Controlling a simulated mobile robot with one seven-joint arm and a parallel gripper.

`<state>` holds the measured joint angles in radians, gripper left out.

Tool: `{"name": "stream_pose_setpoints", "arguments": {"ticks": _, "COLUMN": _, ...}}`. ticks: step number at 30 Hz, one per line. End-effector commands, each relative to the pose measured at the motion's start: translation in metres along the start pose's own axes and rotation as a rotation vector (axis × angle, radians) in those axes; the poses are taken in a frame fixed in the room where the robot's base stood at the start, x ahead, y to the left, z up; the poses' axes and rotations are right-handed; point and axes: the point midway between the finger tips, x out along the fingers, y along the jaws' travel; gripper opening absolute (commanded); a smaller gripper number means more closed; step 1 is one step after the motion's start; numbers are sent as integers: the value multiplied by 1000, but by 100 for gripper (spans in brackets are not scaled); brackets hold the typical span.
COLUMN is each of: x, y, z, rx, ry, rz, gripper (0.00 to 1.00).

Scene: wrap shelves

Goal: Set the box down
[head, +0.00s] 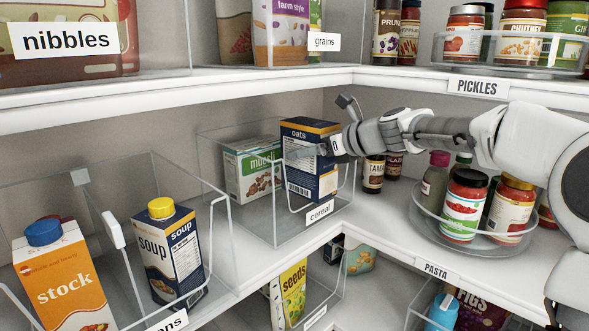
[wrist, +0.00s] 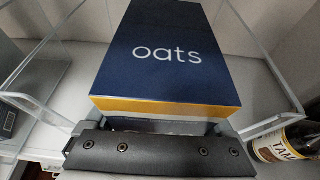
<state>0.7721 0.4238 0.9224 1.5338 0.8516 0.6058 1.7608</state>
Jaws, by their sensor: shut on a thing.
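The oats box (head: 310,165), dark blue with a yellow-orange band near its top, stands upright within the clear cereal bin (head: 277,222), at its right side. My gripper (head: 336,145) reaches in from the right and is shut on the oats box near its top. In the wrist view the box's dark face with "oats" (wrist: 165,52) fills the middle, beyond my gripper (wrist: 163,128). Whether the box's base touches the bin floor cannot be told. A green and white muesli box (head: 250,170) stands left of it in the same bin.
Dark sauce bottles (head: 373,174) stand just right of the bin, below my wrist. A clear turntable (head: 475,240) with jars is further right. A soup carton (head: 170,250) and stock carton (head: 62,280) stand at the left. An upper shelf (head: 350,76) runs above.

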Motion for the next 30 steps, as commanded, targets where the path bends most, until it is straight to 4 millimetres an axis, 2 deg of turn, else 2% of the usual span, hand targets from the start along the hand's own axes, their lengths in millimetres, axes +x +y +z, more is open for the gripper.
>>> {"name": "stream_pose_setpoints", "arguments": {"ticks": 1, "x": 8, "y": 1, "z": 7, "rx": 0, "ry": -3, "rz": 4, "gripper": 0}}
{"name": "stream_pose_setpoints", "arguments": {"ticks": 8, "x": 41, "y": 1, "z": 20, "rx": -1, "ry": -3, "rz": 1, "gripper": 0}}
{"name": "stream_pose_setpoints", "arguments": {"ticks": 9, "x": 44, "y": -1, "z": 9, "rx": 4, "ry": 0, "rz": -1, "gripper": 0}}
{"name": "stream_pose_setpoints", "arguments": {"ticks": 11, "x": 47, "y": -1, "z": -1, "rx": 5, "ry": 0, "rz": -1, "gripper": 0}}
{"name": "stream_pose_setpoints", "arguments": {"ticks": 17, "x": 52, "y": 0, "z": -14, "rx": 1, "ry": -1, "rz": -1, "gripper": 0}}
{"name": "stream_pose_setpoints", "arguments": {"ticks": 23, "x": 63, "y": -1, "z": -42, "rx": 4, "ry": -1, "rz": 0, "gripper": 0}}
{"name": "stream_pose_setpoints", "arguments": {"ticks": 30, "x": 70, "y": 0, "z": -46, "rx": -1, "ry": -1, "rz": -1, "gripper": 0}}
